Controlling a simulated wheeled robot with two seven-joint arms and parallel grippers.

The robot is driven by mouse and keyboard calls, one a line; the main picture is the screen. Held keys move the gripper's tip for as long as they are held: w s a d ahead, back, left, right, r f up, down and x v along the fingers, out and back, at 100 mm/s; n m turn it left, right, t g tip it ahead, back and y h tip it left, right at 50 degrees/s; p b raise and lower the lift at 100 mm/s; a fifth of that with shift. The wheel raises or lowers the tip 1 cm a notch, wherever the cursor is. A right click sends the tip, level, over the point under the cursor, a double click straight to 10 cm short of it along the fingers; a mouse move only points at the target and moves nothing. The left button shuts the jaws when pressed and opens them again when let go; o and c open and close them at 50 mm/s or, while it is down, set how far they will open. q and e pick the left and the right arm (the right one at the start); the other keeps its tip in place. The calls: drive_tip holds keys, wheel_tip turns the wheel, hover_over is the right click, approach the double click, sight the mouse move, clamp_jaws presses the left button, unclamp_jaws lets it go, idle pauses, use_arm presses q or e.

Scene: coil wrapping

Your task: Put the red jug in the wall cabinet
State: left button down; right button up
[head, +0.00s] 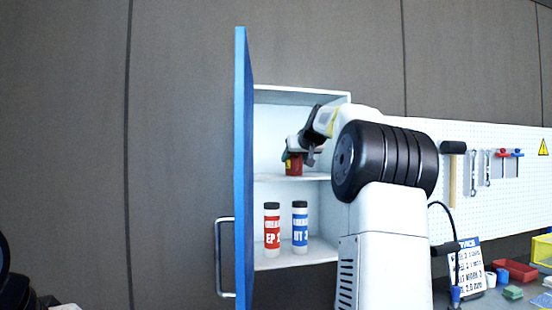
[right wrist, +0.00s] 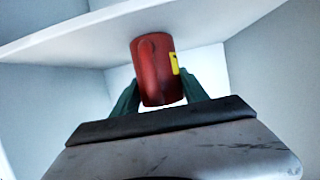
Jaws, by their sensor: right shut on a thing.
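The red jug (head: 294,168) is inside the wall cabinet (head: 300,93), at the level of the middle shelf (head: 318,177). My right gripper (head: 300,158) reaches in from the right and is shut on the jug. In the right wrist view the red jug (right wrist: 153,70), with a yellow mark, sits upright-looking between the green fingers of my right gripper (right wrist: 152,98). A white shelf (right wrist: 100,33) shows there close to the jug; I cannot tell whether they touch. The blue cabinet door (head: 243,170) stands open. My left gripper does not show.
A red-labelled bottle (head: 271,230) and a blue-labelled bottle (head: 300,228) stand on the lower shelf. The open door with its handle (head: 220,258) bounds the left side. A pegboard (head: 480,212) with tools and a bench with small containers are at the right.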

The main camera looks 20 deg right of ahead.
drive_tip(key=o, duration=1.6)
drive_tip(key=shift+r, duration=0.15)
drive_tip(key=v, duration=1.2)
